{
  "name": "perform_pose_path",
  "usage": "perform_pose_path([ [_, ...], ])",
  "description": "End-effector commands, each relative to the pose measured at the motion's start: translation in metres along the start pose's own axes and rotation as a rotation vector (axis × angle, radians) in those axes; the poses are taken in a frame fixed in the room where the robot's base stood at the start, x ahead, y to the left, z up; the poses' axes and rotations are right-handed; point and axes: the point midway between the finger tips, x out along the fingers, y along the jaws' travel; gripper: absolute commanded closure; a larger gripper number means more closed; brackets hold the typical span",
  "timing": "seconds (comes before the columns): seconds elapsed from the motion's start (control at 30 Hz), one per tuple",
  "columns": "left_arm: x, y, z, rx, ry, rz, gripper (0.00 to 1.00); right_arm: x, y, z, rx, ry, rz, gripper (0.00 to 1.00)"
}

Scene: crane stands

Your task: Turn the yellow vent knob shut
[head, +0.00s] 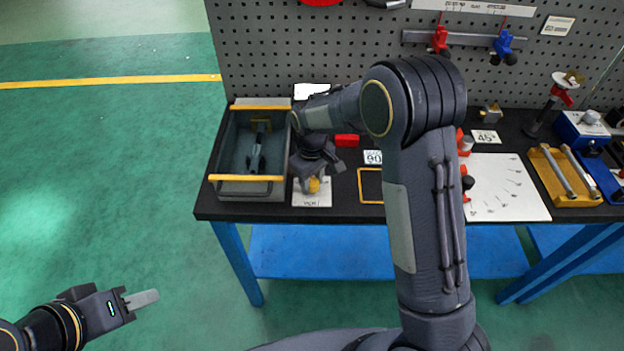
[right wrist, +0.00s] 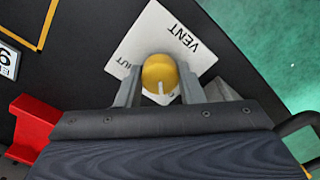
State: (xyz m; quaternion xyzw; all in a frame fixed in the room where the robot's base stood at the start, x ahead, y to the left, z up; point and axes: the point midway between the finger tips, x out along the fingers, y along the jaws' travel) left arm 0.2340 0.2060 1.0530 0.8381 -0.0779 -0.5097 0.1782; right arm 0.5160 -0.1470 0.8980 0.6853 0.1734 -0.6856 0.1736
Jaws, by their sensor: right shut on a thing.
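The yellow vent knob (right wrist: 159,72) sits on a white plate (right wrist: 155,35) lettered "VENT", with a partly hidden word ending in "HUT". A pale line on the knob points down toward my palm in the right wrist view. My right gripper (right wrist: 158,80) is shut on the knob, one finger on each side. In the head view the knob (head: 314,185) shows just below my right gripper (head: 316,176), near the bench's front edge. My left gripper (head: 142,299) hangs over the green floor at lower left, away from the bench; its finger gap cannot be made out.
A grey tray with yellow edges (head: 228,187) stands left of the knob, holding a dark tool. A red block (head: 347,140) and a yellow frame (head: 360,186) lie to its right. My right arm hides the bench middle. A grey pegboard (head: 300,50) stands behind.

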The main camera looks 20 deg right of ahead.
Motion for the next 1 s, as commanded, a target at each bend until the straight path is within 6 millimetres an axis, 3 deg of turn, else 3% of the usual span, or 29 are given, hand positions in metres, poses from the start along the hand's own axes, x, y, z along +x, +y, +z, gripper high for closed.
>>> perform_pose_path([
  [0.37,0.0024,-0.0011,0.0012,0.000,0.000,0.000,0.64,-0.0003,0.0003,-0.0004,0.182,0.001,0.001,0.89],
  [1.0,0.0041,-0.0019,0.0021,0.000,0.000,0.000,0.64,-0.0012,0.0000,-0.0008,0.783,0.003,0.000,0.89],
])
